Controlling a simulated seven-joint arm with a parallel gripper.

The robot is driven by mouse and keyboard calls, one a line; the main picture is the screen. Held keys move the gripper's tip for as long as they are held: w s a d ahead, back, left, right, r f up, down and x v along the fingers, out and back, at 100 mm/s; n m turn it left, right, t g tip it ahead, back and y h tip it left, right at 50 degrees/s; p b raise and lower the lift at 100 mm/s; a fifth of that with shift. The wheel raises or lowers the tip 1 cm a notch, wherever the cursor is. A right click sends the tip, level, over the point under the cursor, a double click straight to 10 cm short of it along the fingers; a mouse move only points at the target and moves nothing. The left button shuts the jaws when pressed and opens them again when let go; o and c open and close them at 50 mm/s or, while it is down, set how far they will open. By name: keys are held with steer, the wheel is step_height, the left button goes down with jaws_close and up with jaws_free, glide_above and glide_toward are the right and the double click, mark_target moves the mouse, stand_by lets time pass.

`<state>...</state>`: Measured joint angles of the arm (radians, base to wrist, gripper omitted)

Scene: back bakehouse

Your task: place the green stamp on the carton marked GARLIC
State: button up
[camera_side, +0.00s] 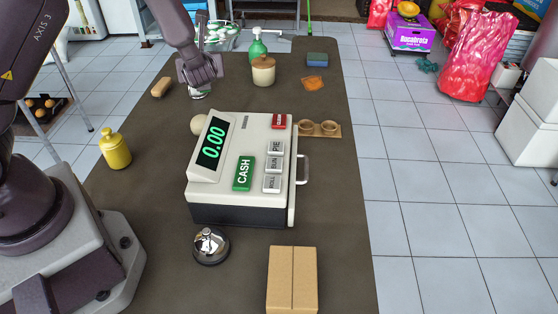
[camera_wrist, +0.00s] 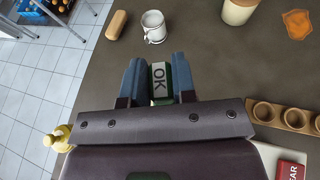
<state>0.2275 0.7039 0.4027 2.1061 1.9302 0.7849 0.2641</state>
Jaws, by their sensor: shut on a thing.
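My gripper (camera_wrist: 158,80) shows two blue fingers in the wrist view, shut on a green stamp (camera_wrist: 168,76) with a pale face lettered OK. In the side view my gripper (camera_side: 203,78) is over the far left part of the dark counter; the stamp cannot be made out there. A plain brown carton (camera_side: 292,280) lies at the near edge of the counter in the side view, well away from my gripper. No lettering shows on it, so I cannot tell whether it is marked GARLIC.
A cash register (camera_side: 240,165) stands mid-counter between my gripper and the carton, with a bell (camera_side: 210,245) in front. A canister (camera_side: 263,70), yellow bottle (camera_side: 115,150) and wooden holder (camera_side: 318,129) stand around.

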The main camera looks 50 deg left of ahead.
step_height(320, 180, up, 11)
steer(key=s+d+f+n+g+h, duration=0.2)
steer(key=s+d+f+n+g, duration=0.1)
steer(key=d+n+g, duration=0.3)
steer(key=s+d+f+n+g+h, duration=0.3)
steer(key=s+d+f+n+g, duration=0.1)
steer(key=d+n+g, duration=0.2)
steer(key=s+d+f+n+g+h, duration=0.2)
steer(key=s+d+f+n+g, duration=0.2)
steer(key=d+n+g, duration=0.2)
steer(key=shift+s+n+g, duration=0.25)
steer(key=shift+n+g, duration=0.15)
steer(key=shift+n, duration=0.1)
steer(key=s+d+n+h, duration=0.2)
steer(key=d+n+h, duration=0.4)
steer(key=d+h, duration=0.1)
step_height(320, 180, up, 11)
steer(key=n+t+h, duration=1.2)
steer(key=n+t, duration=0.1)
steer(key=n, duration=0.3)
glide_above(292, 275)
step_height(292, 275, down, 19)
steer(key=shift+f, duration=0.15)
